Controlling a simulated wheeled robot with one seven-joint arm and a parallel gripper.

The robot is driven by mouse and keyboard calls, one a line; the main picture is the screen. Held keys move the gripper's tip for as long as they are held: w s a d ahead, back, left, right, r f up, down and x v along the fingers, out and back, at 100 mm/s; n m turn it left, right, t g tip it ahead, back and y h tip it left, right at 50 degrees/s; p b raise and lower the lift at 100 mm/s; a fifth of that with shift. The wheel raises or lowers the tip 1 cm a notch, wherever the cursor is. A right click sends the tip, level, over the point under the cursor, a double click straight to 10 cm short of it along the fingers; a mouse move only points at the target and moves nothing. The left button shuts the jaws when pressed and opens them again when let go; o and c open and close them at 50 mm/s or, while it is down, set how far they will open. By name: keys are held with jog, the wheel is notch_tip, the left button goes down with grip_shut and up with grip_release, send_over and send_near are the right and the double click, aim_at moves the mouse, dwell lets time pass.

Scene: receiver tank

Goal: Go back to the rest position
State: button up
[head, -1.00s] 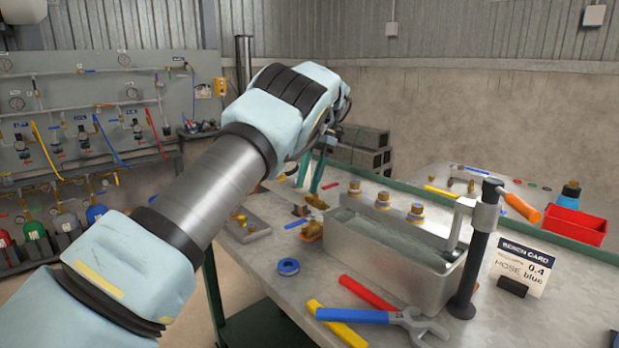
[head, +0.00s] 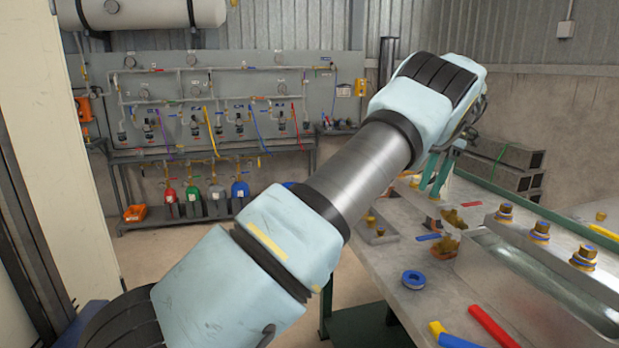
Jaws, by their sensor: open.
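My arm reaches from the bottom left up to the right across the head view, and its last large link ends over the far left part of the workbench (head: 380,270). The metal tank (head: 515,285) lies on the bench at the right, cut by the picture edge. Brass fittings (head: 504,213) stand along its top. A roll of blue tape (head: 414,280) lies on the bench left of the tank.
A red-handled tool (head: 492,325) and a yellow and blue handle (head: 450,338) lie at the bench's front. Grey hollow blocks (head: 500,165) stand behind the bench. A gauge panel (head: 220,100) with several cylinders (head: 240,190) below stands at the back left. Open floor lies between.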

jog(key=w+a+f+m+h, duration=0.15)
jog(key=a+m, duration=0.25)
jog(key=a, duration=0.7)
jog(key=w+a+m+h, duration=0.2)
jog(key=a+m, duration=0.1)
jog(key=a, duration=0.9)
jog(key=s+a+f+m+t, duration=0.1)
jog(key=s+a+f+m, duration=0.1)
jog(key=s+a+m, duration=0.4)
jog(key=s+a+f+m+t, duration=0.1)
jog(key=s+a+f+m, duration=0.2)
jog(key=s+a+m, duration=0.4)
jog(key=s+a, duration=0.5)
jog(key=s, duration=0.2)
jog(key=shift+f+t, duration=0.3)
jog(key=shift+t, duration=0.1)
jog(key=shift+s+h, duration=0.1)
jog(key=shift+h, duration=0.15)
